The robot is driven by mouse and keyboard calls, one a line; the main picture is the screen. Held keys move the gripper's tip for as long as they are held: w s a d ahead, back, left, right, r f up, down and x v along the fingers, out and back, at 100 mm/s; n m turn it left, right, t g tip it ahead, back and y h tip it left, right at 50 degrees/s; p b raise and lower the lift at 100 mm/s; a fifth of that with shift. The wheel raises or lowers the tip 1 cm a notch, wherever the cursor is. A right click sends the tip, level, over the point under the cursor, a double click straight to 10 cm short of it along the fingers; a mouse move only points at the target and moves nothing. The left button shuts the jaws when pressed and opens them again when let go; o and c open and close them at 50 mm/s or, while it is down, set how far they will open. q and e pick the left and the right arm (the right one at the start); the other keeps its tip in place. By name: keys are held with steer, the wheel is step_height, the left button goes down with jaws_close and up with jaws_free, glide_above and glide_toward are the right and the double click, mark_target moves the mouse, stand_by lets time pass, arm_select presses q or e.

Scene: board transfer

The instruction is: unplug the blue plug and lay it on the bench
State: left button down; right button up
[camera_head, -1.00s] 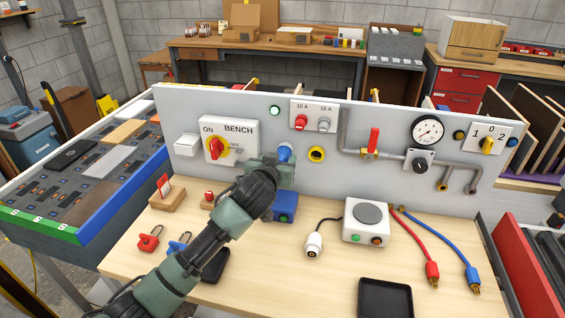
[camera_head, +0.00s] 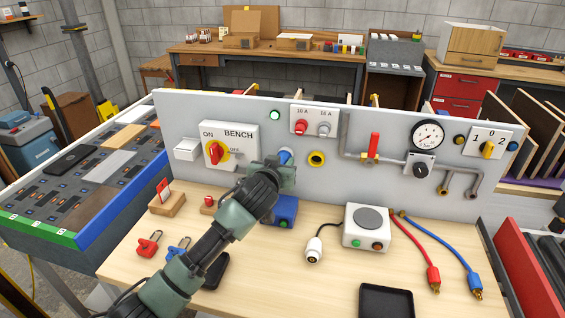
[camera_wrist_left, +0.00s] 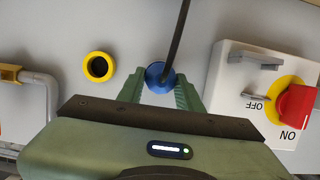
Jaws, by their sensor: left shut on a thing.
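The blue plug (camera_head: 285,156) is at the upright grey panel, right of the BENCH switch. My left gripper (camera_head: 282,165) is at the panel, shut on the plug. In the left wrist view the plug (camera_wrist_left: 157,76) sits between the two green fingers (camera_wrist_left: 160,88), and a dark cable leads upward from it. How far the plug sits in its socket is hidden. The wooden bench (camera_head: 325,280) lies in front of the panel. My right gripper is out of view.
The BENCH switch (camera_head: 230,145) with its red handle is left of my gripper; a yellow-ringed socket (camera_head: 317,159) is right. A blue box (camera_head: 284,210) stands below. A white plug (camera_head: 314,250), hotplate unit (camera_head: 366,228) and black tray (camera_head: 386,300) occupy the bench's right side.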

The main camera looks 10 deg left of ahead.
arm_select(q)
steer(key=shift+s+f, duration=0.1)
steer(key=shift+s, duration=0.05)
steer(key=shift+s, duration=0.15)
steer(key=shift+s+p, duration=0.6)
steer(key=shift+s, duration=0.2)
steer(key=shift+s, duration=0.3)
steer(key=shift+s+a+p, duration=0.15)
steer(key=shift+s+p, duration=1.05)
steer(key=shift+s, duration=1)
